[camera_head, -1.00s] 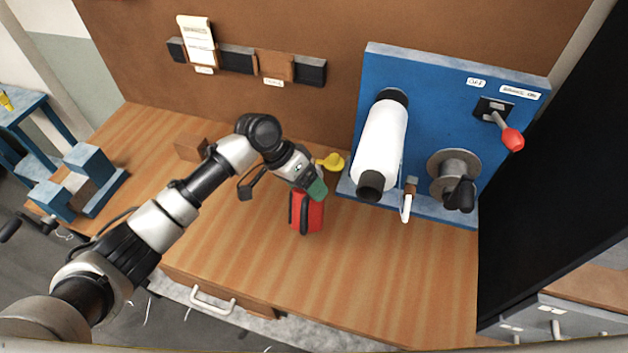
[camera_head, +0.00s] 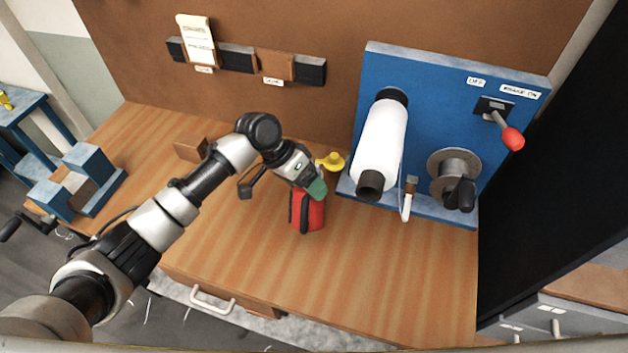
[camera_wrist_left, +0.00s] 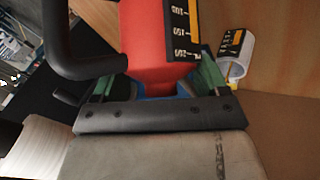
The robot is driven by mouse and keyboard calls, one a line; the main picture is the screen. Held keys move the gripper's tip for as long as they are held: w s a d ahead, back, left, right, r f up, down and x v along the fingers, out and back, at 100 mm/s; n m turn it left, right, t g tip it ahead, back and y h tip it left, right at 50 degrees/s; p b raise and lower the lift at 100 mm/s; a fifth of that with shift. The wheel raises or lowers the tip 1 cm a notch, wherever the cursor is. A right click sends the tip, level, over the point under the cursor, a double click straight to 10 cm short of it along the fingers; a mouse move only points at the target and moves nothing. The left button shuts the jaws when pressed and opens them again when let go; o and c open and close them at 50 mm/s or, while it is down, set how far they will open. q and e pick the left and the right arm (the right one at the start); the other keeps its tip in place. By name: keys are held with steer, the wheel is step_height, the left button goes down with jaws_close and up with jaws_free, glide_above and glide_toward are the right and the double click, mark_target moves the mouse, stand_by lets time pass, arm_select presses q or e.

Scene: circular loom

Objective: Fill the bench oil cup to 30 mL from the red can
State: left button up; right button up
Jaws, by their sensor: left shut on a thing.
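The red can (camera_head: 308,214) with a black handle is at the middle of the bench, below my left gripper (camera_head: 314,190). The left gripper is shut on the can. In the left wrist view the red can (camera_wrist_left: 145,35) sits between the green-padded fingers, with a dark marked scale on its side. A small whitish cup (camera_wrist_left: 240,60) with a dark scale and some yellow at its lower end stands just beyond the right finger in that view. In the head view a small yellow-topped object (camera_head: 332,161) stands behind the gripper. I cannot tell whether the can touches the bench.
A blue panel (camera_head: 425,85) with a white roll (camera_head: 381,143), a spool and a red-knobbed lever stands at the right. A brown block (camera_head: 191,148) lies behind my left arm. The wooden bench (camera_head: 400,270) is clear in front of the can.

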arm_select(q)
steer(key=f+t, duration=0.1)
steer(key=f+t+b, duration=0.1)
steer(key=shift+s+f+m+t, duration=0.3)
steer(key=shift+s+f+m, duration=0.1)
step_height(320, 180, down, 4)
steer(key=t+b, duration=0.2)
steer(key=b, duration=0.1)
steer(key=shift+r+m+t+h+b, duration=0.25)
steer(key=shift+m+t+h+b, duration=0.05)
steer(key=shift+m, duration=0.1)
steer(key=shift+f+t+b, duration=0.25)
steer(key=shift+t+b, duration=0.05)
steer(key=shift+w, duration=0.1)
steer(key=s+r+p, duration=0.1)
steer(key=p, duration=0.1)
steer(key=s+r+p, duration=0.1)
steer(key=r+p, duration=0.1)
steer(key=p, duration=0.1)
steer(key=s+r+p, duration=0.2)
steer(key=shift+a, duration=0.25)
steer(key=shift+s+r+p, duration=0.25)
steer(key=shift+s+p, duration=0.2)
steer(key=shift+p, duration=0.35)
steer(key=shift+s+f, duration=0.1)
